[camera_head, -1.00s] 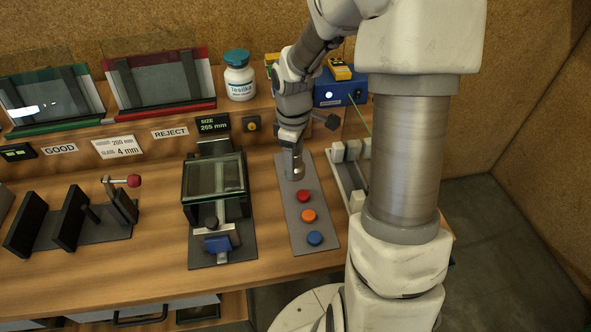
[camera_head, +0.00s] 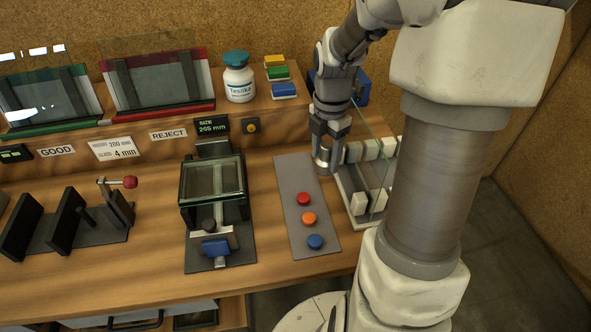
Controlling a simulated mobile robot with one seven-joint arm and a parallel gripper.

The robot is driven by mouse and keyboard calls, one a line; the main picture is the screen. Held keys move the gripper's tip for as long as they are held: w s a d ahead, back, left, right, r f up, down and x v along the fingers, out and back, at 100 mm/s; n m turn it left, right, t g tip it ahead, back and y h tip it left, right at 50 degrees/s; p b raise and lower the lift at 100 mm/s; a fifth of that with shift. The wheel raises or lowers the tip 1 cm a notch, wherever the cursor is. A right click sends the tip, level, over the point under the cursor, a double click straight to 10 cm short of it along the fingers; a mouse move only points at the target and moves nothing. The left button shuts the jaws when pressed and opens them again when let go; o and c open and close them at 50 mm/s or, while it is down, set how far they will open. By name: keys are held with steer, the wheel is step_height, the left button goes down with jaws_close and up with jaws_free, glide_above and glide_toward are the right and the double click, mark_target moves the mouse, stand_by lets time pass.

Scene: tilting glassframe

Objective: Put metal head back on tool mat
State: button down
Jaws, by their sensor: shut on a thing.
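The grey tool mat (camera_head: 294,177) lies on the bench, with red (camera_head: 303,199), orange (camera_head: 308,218) and blue (camera_head: 315,241) round pieces on its nearer half. Its far end is bare. My gripper (camera_head: 325,148) points down just right of the mat's far end, between the mat and the white-slotted rack. It is shut on a small metallic cylinder, the metal head (camera_head: 324,161), whose lower part shows below the fingers. I cannot tell whether the metal head touches the bench.
A rack with white blocks (camera_head: 388,147) and an upright glass pane (camera_head: 371,130) stands close right of my gripper. A glass-holding fixture (camera_head: 208,250) stands left of the mat. A white bottle (camera_head: 239,82) and coloured blocks (camera_head: 284,90) sit on the raised shelf behind.

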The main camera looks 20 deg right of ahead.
steer(key=w+a+f, duration=0.1)
steer(key=w+f, duration=0.1)
steer(key=w, duration=0.1)
steer(key=w+f, duration=0.2)
steer(key=w, duration=0.2)
steer(key=w+a+f, duration=0.1)
steer(key=w+f, duration=0.2)
steer(key=w, duration=0.1)
steer(key=shift+w+a+b, duration=0.15)
steer(key=shift+a+b, duration=0.15)
steer(key=shift+f, duration=1.9)
steer(key=shift+f, duration=0.1)
steer(key=shift+c, duration=0.8)
jaws_free()
steer(key=shift+f, duration=0.1)
